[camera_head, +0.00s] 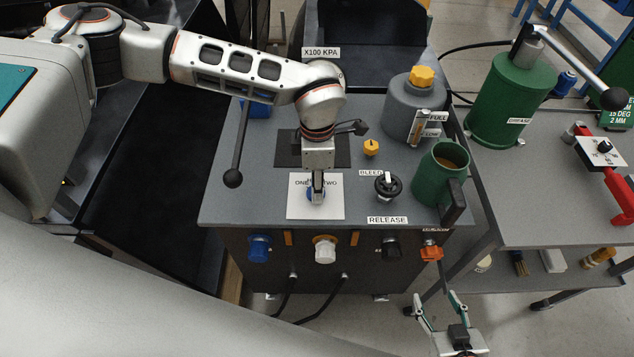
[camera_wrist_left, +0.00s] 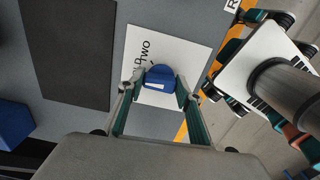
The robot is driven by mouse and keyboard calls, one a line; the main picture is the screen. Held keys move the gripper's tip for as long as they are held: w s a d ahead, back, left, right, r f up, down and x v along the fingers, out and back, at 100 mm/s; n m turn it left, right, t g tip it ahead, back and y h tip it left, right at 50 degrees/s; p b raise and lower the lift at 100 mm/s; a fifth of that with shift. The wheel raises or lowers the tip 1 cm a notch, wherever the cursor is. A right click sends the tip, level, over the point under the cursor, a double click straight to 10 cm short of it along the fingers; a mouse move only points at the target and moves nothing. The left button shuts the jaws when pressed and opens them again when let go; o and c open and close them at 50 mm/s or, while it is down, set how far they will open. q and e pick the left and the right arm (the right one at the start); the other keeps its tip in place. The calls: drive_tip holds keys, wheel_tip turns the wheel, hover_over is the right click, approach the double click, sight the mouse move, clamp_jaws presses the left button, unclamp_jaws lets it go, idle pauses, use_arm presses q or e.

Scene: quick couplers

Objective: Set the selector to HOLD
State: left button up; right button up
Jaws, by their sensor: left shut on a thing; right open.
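The selector is a blue knob (camera_head: 315,196) on a white plate (camera_head: 330,209) on the cart top. My left gripper (camera_head: 318,189) points down from above, shut on the knob, one finger on each side. My right gripper (camera_head: 437,297) is open and empty, low in front of the cart's right corner, below an orange coupler (camera_head: 431,253).
A black lever with a ball end (camera_head: 234,177) stands left of the plate. Right of it are a black handwheel (camera_head: 388,187), a yellow knob (camera_head: 371,147) and a green mug (camera_head: 440,174). Blue, white and black couplers line the front face. A grease can (camera_head: 512,100) stands behind right.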

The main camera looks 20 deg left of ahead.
use_arm(q)
drive_tip(key=shift+m, duration=0.3)
drive_tip(key=o, duration=1.1)
drive_tip(key=shift+r, duration=0.15)
wheel_tip(320, 180, up, 12)
drive_tip(key=shift+f, duration=0.15)
